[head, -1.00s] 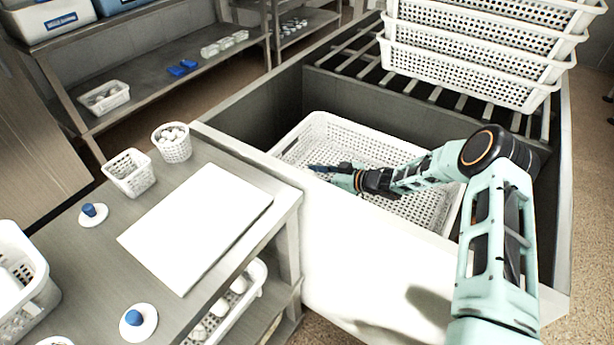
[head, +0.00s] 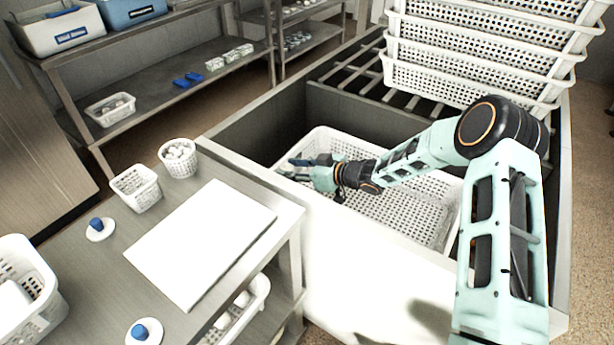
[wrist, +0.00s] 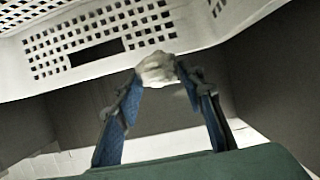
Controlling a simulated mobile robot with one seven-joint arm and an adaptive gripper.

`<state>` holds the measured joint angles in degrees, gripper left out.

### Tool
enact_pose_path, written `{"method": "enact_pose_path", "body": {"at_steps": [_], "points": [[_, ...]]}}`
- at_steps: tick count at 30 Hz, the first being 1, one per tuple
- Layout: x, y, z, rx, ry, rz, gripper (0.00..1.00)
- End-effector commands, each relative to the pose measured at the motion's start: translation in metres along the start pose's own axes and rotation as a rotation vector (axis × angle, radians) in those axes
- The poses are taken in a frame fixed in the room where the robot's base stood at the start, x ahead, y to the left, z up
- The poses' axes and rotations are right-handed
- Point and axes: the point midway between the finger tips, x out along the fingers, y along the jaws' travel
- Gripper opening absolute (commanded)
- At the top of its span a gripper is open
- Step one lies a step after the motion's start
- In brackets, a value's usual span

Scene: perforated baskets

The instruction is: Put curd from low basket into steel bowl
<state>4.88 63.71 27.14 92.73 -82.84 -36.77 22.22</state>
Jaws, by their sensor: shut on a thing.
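A pale, lumpy curd (wrist: 157,68) sits between the blue-padded fingertips of my gripper (wrist: 158,80) in the wrist view. My gripper (head: 288,168) is shut on it, over the left end of the low white perforated basket (head: 425,222) in the head view. The basket wall also shows behind the fingers in the wrist view (wrist: 55,55). The curd is too small to make out clearly in the head view. My arm hides part of the basket. I cannot pick out a steel bowl in either view.
The basket stands in a deep vat with a pale front rim (head: 350,245). Stacked white baskets (head: 480,60) rise behind it on a slatted rack. To the left, a steel table (head: 75,270) holds a white board (head: 200,240) and small perforated baskets (head: 137,188).

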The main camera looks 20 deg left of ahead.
Motion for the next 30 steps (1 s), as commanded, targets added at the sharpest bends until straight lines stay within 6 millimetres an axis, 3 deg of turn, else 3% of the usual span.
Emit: {"method": "enact_pose_path", "body": {"at_steps": [4,12,30], "points": [[0.016,-0.023,-0.021,0.0,0.0,-0.004,0.11],[0.031,-0.044,-0.042,0.001,0.0,-0.001,0.11],[0.028,-0.045,-0.053,0.004,0.0,0.011,0.11]]}}
